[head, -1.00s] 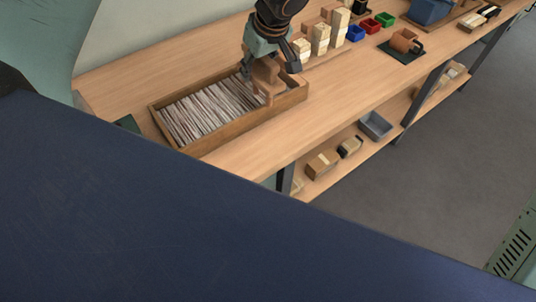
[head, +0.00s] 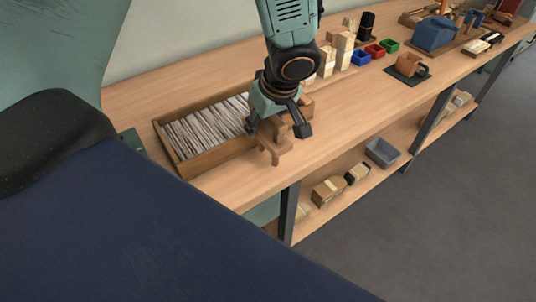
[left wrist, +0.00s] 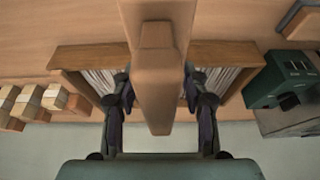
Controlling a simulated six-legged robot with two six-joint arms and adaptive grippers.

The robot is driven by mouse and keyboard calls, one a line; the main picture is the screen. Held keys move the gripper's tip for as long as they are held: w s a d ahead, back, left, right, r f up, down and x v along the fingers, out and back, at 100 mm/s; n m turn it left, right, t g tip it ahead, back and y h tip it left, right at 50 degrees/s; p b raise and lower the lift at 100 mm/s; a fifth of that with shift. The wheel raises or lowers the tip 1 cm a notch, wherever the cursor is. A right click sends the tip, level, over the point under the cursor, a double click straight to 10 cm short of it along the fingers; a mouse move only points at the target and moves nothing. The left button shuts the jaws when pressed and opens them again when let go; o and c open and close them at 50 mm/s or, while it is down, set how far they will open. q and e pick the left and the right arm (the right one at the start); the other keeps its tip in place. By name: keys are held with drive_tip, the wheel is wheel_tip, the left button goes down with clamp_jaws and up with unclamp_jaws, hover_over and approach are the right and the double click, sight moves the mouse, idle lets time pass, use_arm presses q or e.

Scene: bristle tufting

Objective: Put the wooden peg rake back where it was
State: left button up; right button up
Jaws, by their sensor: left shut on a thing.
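The wooden peg rake (head: 274,150) is a brown wooden piece with short stubby pegs. My left gripper (head: 277,126) is shut on it. In the head view the rake shows at the right part of the tray's front side, toward the bench's front edge; I cannot tell if it touches the bench. In the left wrist view the rake (left wrist: 160,75) stands between the fingers of my left gripper (left wrist: 157,100) and covers the middle of the tray (left wrist: 92,56). My right gripper is not in view.
The wooden tray (head: 218,160) holds many pale bristle bundles. Pale wooden blocks (head: 344,48) and blue, red and green bins (head: 375,51) stand further right along the bench. A brown mug (head: 408,64) sits on a dark mat. Bench top right of the rake is clear.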

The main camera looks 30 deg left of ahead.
use_arm(q)
drive_tip(key=x, duration=0.2)
drive_tip(key=b+x, duration=0.1)
drive_tip(key=x, duration=0.1)
drive_tip(key=shift+s+d+f, duration=0.1)
drive_tip(key=shift+s+d, duration=0.1)
drive_tip(key=shift+s, duration=0.05)
drive_tip(key=f, duration=0.1)
drive_tip(key=f+b, duration=0.1)
drive_tip(key=f, duration=0.1)
drive_tip(key=shift+s+d+f, duration=0.1)
drive_tip(key=shift+d, duration=0.3)
clamp_jaws()
drive_tip(key=shift+a, duration=0.2)
drive_tip(key=o, duration=0.9)
unclamp_jaws()
drive_tip(key=shift+f, duration=0.1)
drive_tip(key=o, duration=0.4)
drive_tip(key=shift+c, duration=0.2)
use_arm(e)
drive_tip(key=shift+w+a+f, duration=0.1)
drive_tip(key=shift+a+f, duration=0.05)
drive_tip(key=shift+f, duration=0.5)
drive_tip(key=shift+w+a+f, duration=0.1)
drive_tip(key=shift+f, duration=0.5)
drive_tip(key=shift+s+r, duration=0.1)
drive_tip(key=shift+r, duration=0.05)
